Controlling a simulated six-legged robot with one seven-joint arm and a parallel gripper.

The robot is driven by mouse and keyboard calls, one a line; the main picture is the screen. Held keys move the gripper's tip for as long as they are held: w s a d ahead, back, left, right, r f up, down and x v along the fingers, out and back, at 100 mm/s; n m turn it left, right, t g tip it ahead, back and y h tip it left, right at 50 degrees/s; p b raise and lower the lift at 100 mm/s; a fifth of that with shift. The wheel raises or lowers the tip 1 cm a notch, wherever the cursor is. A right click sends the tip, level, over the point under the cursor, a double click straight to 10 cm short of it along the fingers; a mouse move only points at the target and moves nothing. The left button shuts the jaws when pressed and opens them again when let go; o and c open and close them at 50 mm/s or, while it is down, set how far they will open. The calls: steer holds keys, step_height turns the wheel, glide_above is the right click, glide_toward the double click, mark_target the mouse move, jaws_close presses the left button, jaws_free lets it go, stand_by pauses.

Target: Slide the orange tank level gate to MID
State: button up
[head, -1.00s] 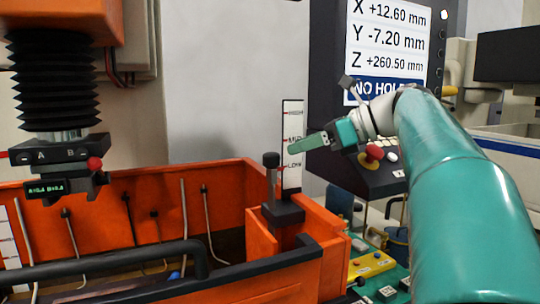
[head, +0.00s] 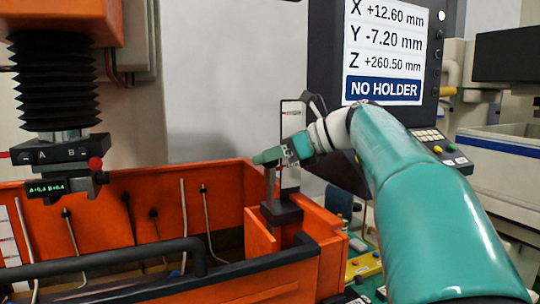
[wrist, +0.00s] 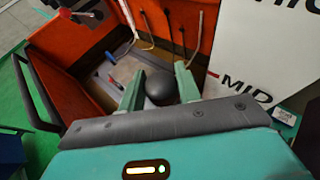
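The orange tank (head: 218,170) has a gate on its near right wall: a black block (head: 282,213) with a grey upright rod (head: 270,186). The rod's dark round knob (wrist: 160,88) shows in the wrist view between my gripper's two green fingers. My gripper (head: 264,157) is at the rod's top in the head view and hides the knob there. The fingers are apart, with the knob between or just below them; I cannot tell whether they touch it. The white level scale (wrist: 262,50) stands beside the knob, its MID mark readable.
The machine head (head: 60,150) hangs over the tank at the left. A dark pipe rail (head: 110,262) runs along the tank's near side. The display panel (head: 385,50) reads NO HOLDER and stands behind my arm. A yellow box (head: 363,266) lies below right.

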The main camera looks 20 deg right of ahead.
steer(key=shift+r, duration=3.1)
jaws_close()
steer(key=o, duration=0.9)
jaws_free()
steer(key=shift+d, duration=0.1)
steer(key=v, duration=1.3)
steer(key=shift+s+d+r, duration=0.15)
steer(key=shift+s+r, duration=0.05)
steer(key=shift+s, duration=0.1)
